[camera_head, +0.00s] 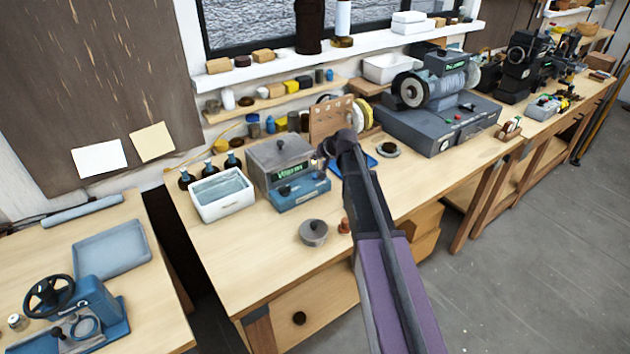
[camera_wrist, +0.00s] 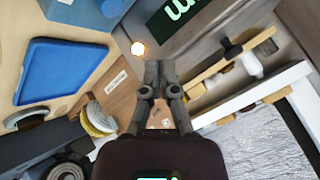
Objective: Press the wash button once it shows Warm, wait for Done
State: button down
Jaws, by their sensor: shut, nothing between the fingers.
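The grey wash unit (camera_head: 279,160) with its blue base (camera_head: 300,194) stands on the wooden bench. Its green display (camera_head: 290,170) appears to read Warm, though the letters are small. In the wrist view the display (camera_wrist: 178,12) is cut off by the top edge, with only part of its lettering visible. A small round button (camera_wrist: 138,48) glows white and orange beside the display. My gripper (camera_head: 336,145) is shut and empty, near the right side of the unit in the head view. In the wrist view its fingertips (camera_wrist: 158,68) are close to the lit button; contact cannot be told.
A white water-filled basin (camera_head: 222,194) and dark bottles (camera_head: 209,168) stand left of the unit. A pegboard (camera_head: 330,119), a blue tray (camera_wrist: 60,72) and yellow spools (camera_head: 362,113) are close to my gripper. The front bench edge is mostly clear.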

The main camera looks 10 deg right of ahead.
aim_at(313, 174)
jog(key=shift+f+b, duration=2.3)
jog(key=shift+f, duration=0.35)
jog(key=shift+f+b, duration=0.9)
dwell(0.6)
jog(key=shift+r, duration=0.2)
jog(key=shift+r+p, duration=0.75)
jog(key=shift+p, duration=0.2)
jog(key=shift+r+p, duration=2.5)
